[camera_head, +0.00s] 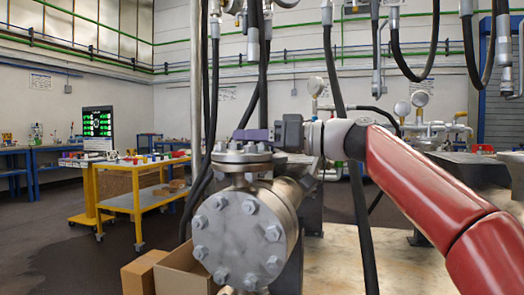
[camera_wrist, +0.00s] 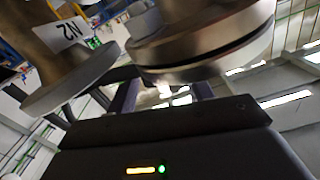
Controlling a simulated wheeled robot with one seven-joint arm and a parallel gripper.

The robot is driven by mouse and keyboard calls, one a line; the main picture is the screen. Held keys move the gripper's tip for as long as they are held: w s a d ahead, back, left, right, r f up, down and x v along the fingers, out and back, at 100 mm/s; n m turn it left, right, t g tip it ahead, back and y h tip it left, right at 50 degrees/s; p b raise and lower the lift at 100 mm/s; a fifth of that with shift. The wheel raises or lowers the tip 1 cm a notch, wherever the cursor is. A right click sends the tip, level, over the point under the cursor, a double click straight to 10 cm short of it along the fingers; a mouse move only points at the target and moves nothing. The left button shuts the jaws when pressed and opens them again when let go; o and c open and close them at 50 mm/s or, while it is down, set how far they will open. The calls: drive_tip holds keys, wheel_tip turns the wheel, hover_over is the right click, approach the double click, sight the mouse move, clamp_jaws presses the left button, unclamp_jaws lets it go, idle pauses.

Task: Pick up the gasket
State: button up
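I cannot pick out the gasket for certain in either view. In the head view a grey metal vessel (camera_head: 243,236) with a bolted round end cover stands in front of me, with a bolted flange (camera_head: 241,157) on top. My gripper (camera_head: 250,135) is just above and behind that flange, its purple fingers seen from the side. In the wrist view a stacked pair of round flanges (camera_wrist: 205,45) has a thin dark line between its layers; whether this is a gasket or a gap is unclear. My gripper (camera_wrist: 162,97) shows two fingers apart, with background between them; their tips are hidden behind the flanges.
In the wrist view a pipe with a flat disc (camera_wrist: 70,82) and an "N2" label is at the left. In the head view, black hoses (camera_head: 360,200) hang around the vessel. Cardboard boxes (camera_head: 180,272) sit below it. A yellow cart (camera_head: 140,203) stands left, with open floor around it.

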drive_tip(key=c, duration=0.9)
drive_tip(key=shift+r, duration=0.1)
